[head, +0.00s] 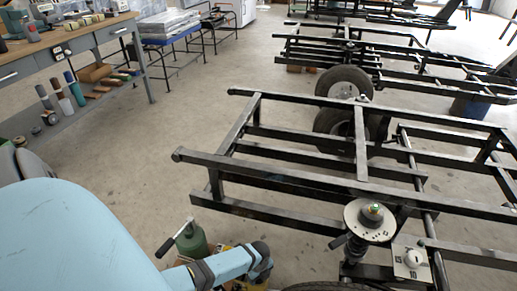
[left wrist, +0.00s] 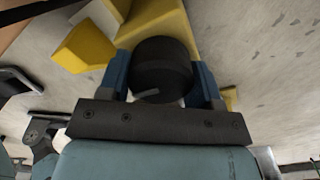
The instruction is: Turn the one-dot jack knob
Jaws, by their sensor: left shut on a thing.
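My left gripper (head: 261,262) reaches in low at the bottom centre of the head view. In the left wrist view its two blue fingers (left wrist: 163,76) are shut on the sides of a round black knob (left wrist: 161,62). The knob has a pale curved mark near its lower edge. A yellow body (left wrist: 160,20) lies behind the knob. In the head view the dark knob (head: 261,248) shows just above the fingers, with bits of yellow below. No dots can be made out on the knob. My right gripper is not in view.
A black frame (head: 270,165) spans the right, carrying a round pale disc (head: 359,222) over a spring and a marked plate with a white knob (head: 413,258).

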